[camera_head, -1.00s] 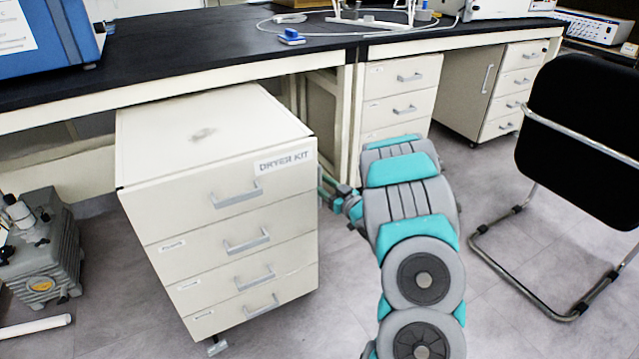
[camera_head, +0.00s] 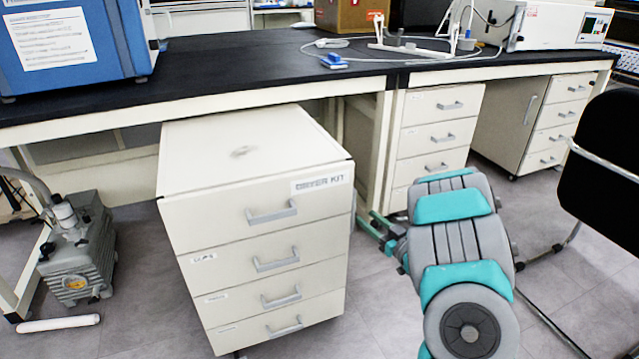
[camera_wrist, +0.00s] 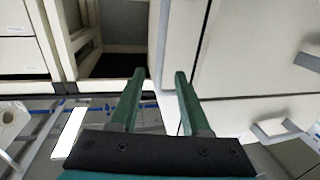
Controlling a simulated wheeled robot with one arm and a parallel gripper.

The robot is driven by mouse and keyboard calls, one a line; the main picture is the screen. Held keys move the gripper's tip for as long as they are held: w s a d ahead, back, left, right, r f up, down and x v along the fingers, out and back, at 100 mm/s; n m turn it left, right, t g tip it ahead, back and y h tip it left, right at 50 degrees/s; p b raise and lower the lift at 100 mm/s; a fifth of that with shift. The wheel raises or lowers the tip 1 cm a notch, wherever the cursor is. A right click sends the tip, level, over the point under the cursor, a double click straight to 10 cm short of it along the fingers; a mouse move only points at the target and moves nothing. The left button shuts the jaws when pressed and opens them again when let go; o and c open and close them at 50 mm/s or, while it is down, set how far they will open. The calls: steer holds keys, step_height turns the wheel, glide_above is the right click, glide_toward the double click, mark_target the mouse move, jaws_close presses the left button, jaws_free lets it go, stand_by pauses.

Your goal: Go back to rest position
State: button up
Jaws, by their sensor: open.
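My gripper (camera_wrist: 160,74) is open and empty in the wrist view, its two green fingers apart. In the head view my gripper (camera_head: 378,230) shows small and partly hidden behind my arm. It is just right of the cream drawer unit labelled DRYER KIT (camera_head: 255,190). The unit's drawers look shut. Part of a cream drawer unit (camera_wrist: 255,60) with grey handles also fills the right of the wrist view, close beside the fingers. I cannot tell whether the fingers touch it.
A black-topped bench (camera_head: 250,75) runs along the back, with fixed drawers (camera_head: 436,130) under it. A black chair (camera_head: 605,150) stands at the right. A grey pump (camera_head: 78,250) and a white tube (camera_head: 58,323) are on the floor at the left.

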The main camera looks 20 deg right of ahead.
steer(key=shift+w, duration=0.1)
step_height(320, 180, up, 3)
steer(key=w+d+g+h, duration=0.1)
steer(key=d+g+h, duration=0.2)
steer(key=g+h, duration=0.25)
steer(key=s+a+r+m+g+h, duration=0.3)
steer(key=s+r+g, duration=0.1)
steer(key=s, duration=0.2)
steer(key=s+a+r+g+y, duration=0.1)
steer(key=s+a+g, duration=0.4)
steer(key=s+a, duration=0.9)
steer(key=s+a+r+n+g+y, duration=0.1)
steer(key=s+a+g+y, duration=0.3)
steer(key=s+a, duration=1)
steer(key=s+g, duration=0.1)
steer(key=s, duration=0.5)
steer(key=shift+s, duration=0.2)
